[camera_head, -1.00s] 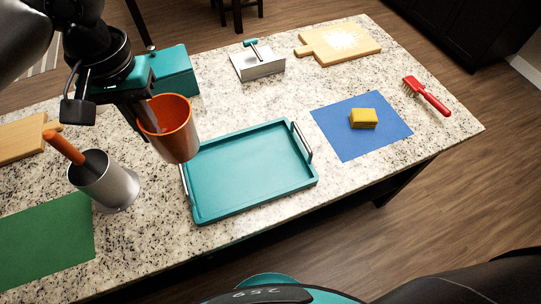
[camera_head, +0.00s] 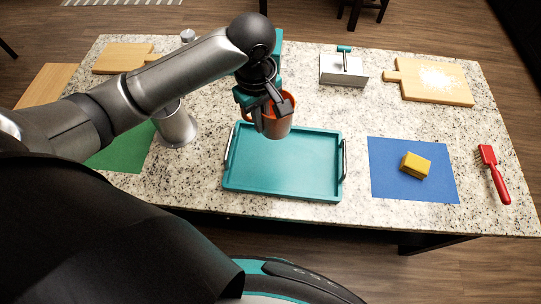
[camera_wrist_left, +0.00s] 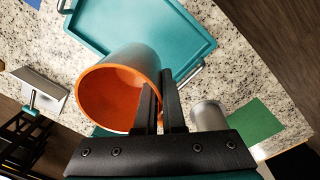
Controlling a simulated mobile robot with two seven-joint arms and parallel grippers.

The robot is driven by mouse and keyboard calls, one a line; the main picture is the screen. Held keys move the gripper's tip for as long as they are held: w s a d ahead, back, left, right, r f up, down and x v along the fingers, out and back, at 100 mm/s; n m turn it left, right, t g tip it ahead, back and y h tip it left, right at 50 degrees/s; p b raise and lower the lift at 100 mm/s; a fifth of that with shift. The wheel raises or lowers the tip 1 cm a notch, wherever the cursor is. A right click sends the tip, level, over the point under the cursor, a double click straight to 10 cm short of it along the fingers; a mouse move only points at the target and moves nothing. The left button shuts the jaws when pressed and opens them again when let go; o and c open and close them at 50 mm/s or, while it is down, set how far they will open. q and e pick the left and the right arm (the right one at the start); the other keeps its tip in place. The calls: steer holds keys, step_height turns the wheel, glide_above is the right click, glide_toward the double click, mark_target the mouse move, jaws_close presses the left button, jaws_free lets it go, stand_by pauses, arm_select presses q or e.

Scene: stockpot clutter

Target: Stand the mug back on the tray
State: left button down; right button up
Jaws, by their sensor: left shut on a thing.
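The mug (camera_head: 279,127) is orange inside with a paler outside. My left gripper (camera_head: 266,112) is shut on its wall and holds it upright or nearly so over the back edge of the teal tray (camera_head: 283,187). In the left wrist view the mug (camera_wrist_left: 117,92) shows its open orange mouth, with the gripper fingers (camera_wrist_left: 161,100) at its rim. I cannot tell whether the mug's base touches the tray. The tray (camera_wrist_left: 184,22) is empty and has a metal handle at each end. My right gripper is not in view.
A metal canister (camera_head: 176,128) stands left of the tray near a green mat (camera_head: 122,154). Right of the tray, a yellow sponge (camera_head: 415,165) lies on a blue mat (camera_head: 388,185), beside a red brush (camera_head: 494,174). A metal box (camera_head: 340,72) and cutting board (camera_head: 432,88) are behind.

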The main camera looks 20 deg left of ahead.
arm_select(q)
step_height(320, 180, down, 12)
steer(key=b, duration=0.3)
steer(key=shift+r, duration=0.1)
step_height(320, 180, down, 4)
steer(key=shift+f+b, duration=0.1)
steer(key=shift+b, duration=0.55)
steer(key=c, duration=1.5)
jaws_free()
steer(key=shift+f, duration=0.15)
steer(key=o, duration=0.5)
